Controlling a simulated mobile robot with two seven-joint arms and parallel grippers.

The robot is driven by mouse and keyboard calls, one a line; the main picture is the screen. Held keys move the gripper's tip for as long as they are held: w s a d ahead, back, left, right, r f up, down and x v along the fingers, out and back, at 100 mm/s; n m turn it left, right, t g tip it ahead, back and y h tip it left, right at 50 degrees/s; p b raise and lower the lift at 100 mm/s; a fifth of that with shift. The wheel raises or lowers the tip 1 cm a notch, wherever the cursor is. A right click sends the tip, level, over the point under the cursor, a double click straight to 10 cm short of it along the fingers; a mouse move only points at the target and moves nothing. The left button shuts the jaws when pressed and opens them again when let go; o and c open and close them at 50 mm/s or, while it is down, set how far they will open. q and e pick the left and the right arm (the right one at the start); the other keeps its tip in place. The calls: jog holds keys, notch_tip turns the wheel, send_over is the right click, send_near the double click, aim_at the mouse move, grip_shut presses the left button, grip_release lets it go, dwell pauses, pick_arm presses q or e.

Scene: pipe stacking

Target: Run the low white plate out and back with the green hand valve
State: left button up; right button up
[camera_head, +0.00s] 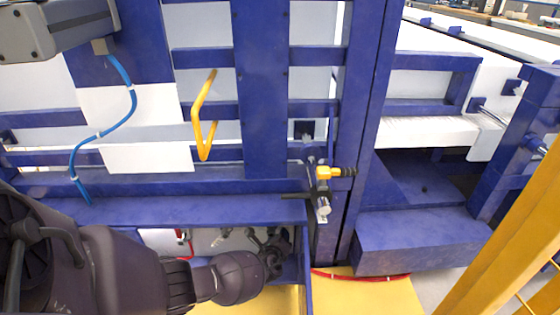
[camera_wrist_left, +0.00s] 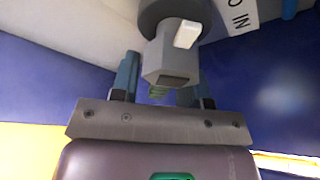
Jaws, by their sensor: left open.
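My left gripper (camera_head: 272,252) is at the lower middle of the head view, below the blue beam. In the left wrist view its two fingers (camera_wrist_left: 158,82) stand apart, on either side of a grey fitting (camera_wrist_left: 172,58) with a white tab. A small green ridged part (camera_wrist_left: 158,92) shows between the fingers, below the fitting; most of it is hidden, and I cannot tell whether it is the green hand valve. Contact is not clear. A white block (camera_head: 430,132) sits in the blue frame at right; I cannot tell if it is the low white plate.
A valve with a yellow handle (camera_head: 326,173) sits on the blue post, right of my gripper. A yellow bent handle (camera_head: 202,115) and a blue hose (camera_head: 128,98) are above the blue beam (camera_head: 180,208). A yellow rail (camera_head: 500,250) crosses the lower right.

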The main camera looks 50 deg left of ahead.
pick_arm(q)
jog(key=shift+c, duration=0.3)
grip_shut()
pick_arm(e)
jog(key=shift+r, duration=0.1)
pick_arm(q)
jog(key=shift+s+a+f+m+g+p, duration=0.15)
jog(key=shift+m+g+p, duration=0.25)
jog(key=shift+m, duration=0.3)
jog(key=shift+s+a+f+m+g+y, duration=0.2)
jog(key=shift+s+m+g+y, duration=0.15)
jog(key=shift+m, duration=0.25)
pick_arm(e)
jog(key=shift+a+f+g, duration=0.15)
jog(key=shift+f+g, duration=0.1)
jog(key=shift+g, duration=0.05)
pick_arm(q)
jog(key=shift+f, duration=0.1)
pick_arm(e)
jog(key=shift+s, duration=0.1)
